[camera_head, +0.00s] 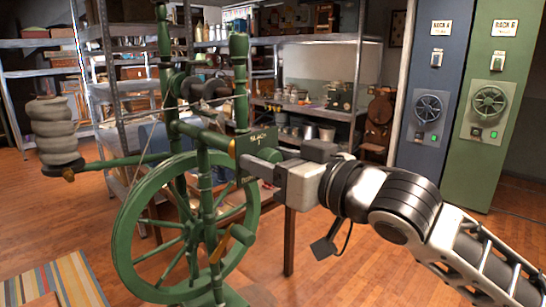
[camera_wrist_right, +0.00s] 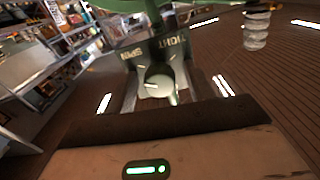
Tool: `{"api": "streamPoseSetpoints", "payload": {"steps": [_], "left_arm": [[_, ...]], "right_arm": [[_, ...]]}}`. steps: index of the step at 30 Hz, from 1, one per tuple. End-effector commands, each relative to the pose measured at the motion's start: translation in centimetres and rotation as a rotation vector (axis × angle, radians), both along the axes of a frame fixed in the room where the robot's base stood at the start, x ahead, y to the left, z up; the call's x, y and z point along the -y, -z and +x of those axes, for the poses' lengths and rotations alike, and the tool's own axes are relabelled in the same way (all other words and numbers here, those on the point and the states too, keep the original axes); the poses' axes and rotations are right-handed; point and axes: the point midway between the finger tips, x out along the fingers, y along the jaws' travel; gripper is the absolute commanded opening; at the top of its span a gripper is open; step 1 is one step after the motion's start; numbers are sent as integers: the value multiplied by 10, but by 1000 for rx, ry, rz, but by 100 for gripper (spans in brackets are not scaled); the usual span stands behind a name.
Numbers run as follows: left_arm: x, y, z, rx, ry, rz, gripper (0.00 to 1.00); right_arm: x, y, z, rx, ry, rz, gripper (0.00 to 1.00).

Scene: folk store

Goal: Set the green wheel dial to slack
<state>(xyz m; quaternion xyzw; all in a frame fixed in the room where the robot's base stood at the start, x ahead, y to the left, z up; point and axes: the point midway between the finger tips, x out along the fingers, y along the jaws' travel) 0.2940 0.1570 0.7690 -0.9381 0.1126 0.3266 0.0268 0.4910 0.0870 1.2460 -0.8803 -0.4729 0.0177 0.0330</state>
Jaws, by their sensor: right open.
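A green spinning wheel (camera_head: 125,245) stands in the middle of the head view. On its frame is a dark label plate (camera_head: 257,139) reading what looks like "SLACK" at the top. The dial knob (camera_wrist_right: 158,80) sits on this plate, with a pale pointer mark toward the left of that view. My right gripper (camera_head: 272,168) is open at the dial; its fingers (camera_wrist_right: 158,92) lie either side of the knob. Whether they touch it is unclear. My left gripper is out of view.
A blue cabinet (camera_head: 430,70) and a green cabinet (camera_head: 490,60) at the right each carry a handwheel. Metal shelves with goods (camera_head: 315,110) stand behind. A striped rug (camera_head: 60,285) lies front left. The wooden floor (camera_head: 320,275) is largely clear.

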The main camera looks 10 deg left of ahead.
Motion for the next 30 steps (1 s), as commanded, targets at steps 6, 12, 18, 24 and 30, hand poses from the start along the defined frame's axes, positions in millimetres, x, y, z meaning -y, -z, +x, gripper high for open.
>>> {"api": "streamPoseSetpoints", "payload": {"steps": [6,12,18,24,30], "left_arm": [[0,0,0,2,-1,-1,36],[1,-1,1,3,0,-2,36],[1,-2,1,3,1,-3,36],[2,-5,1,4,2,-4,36],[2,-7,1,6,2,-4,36]], "right_arm": [[0,0,0,0,0,0,45],[0,0,0,0,0,0,8],[0,0,0,11,0,-7,8],[0,0,0,69,0,-47,8],[1,-1,0,190,1,-127,8]]}}
